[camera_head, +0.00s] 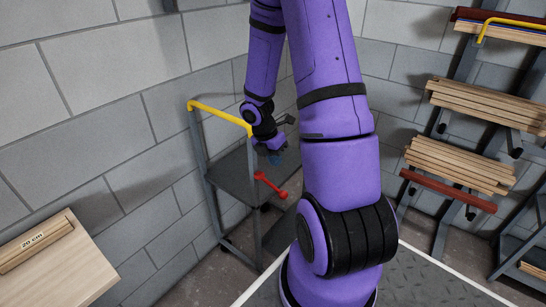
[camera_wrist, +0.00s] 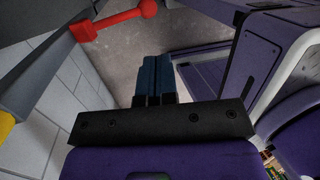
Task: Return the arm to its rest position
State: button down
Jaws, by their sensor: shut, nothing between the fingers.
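My purple arm stands in the middle of the head view, bent over at the top with its forearm hanging down. My gripper (camera_head: 276,158) is at its end, over the dark shelf cart (camera_head: 238,180). In the wrist view the blue fingers of my gripper (camera_wrist: 153,72) lie side by side, shut with nothing between them. A red bar-shaped object (camera_head: 270,185) is at the cart just below my gripper in the head view. It also shows in the wrist view (camera_wrist: 112,22), apart from the fingers.
The cart has a yellow handle (camera_head: 220,115) near the grey block wall. A rack with wooden battens (camera_head: 460,165) and a dark red batten (camera_head: 450,190) stands at the right. A light wooden table (camera_head: 75,275) with a batten marked 20 cm is at the lower left.

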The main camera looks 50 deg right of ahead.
jog(key=shift+r, duration=0.25)
jog(key=a+r+m+t, duration=0.1)
jog(key=a+r+m, duration=0.2)
jog(key=r, duration=0.4)
jog(key=a+r+m+t+h, duration=0.1)
jog(key=a+r+m, duration=0.3)
jog(key=r, duration=0.3)
jog(key=a+r+m+t, duration=0.2)
jog(key=a+r+m, duration=0.1)
jog(key=r, duration=0.4)
jog(key=s+a+r+m+t+y, duration=0.3)
jog(key=s+a+r+m, duration=0.6)
jog(key=s+a+r, duration=0.3)
jog(key=shift+s+t, duration=0.4)
jog(key=shift+s, duration=0.05)
